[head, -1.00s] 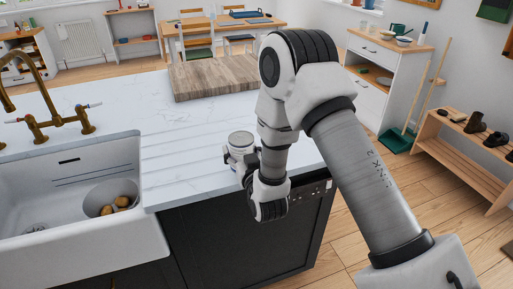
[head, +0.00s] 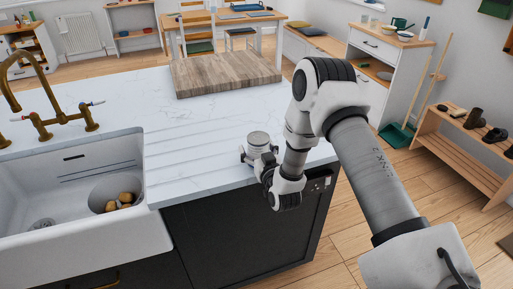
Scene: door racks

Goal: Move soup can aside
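The soup can (head: 258,139) is a short cylinder with a pale grey lid, upright at the right front of the white worktop (head: 200,130). My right arm reaches in from the right, and my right gripper (head: 257,154) is low at the can's near side, with its fingers around the lower part. The gripper looks shut on the can, though the fingers and the wrist hide much of the can's body. I cannot tell whether the can's base touches the worktop. My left gripper is not in view.
A white sink (head: 75,190) with a bowl (head: 114,190) in it and a brass tap (head: 50,118) lie to the left. A wooden board (head: 225,75) lies on the worktop behind. The worktop between board and can is clear; its right edge is close to the can.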

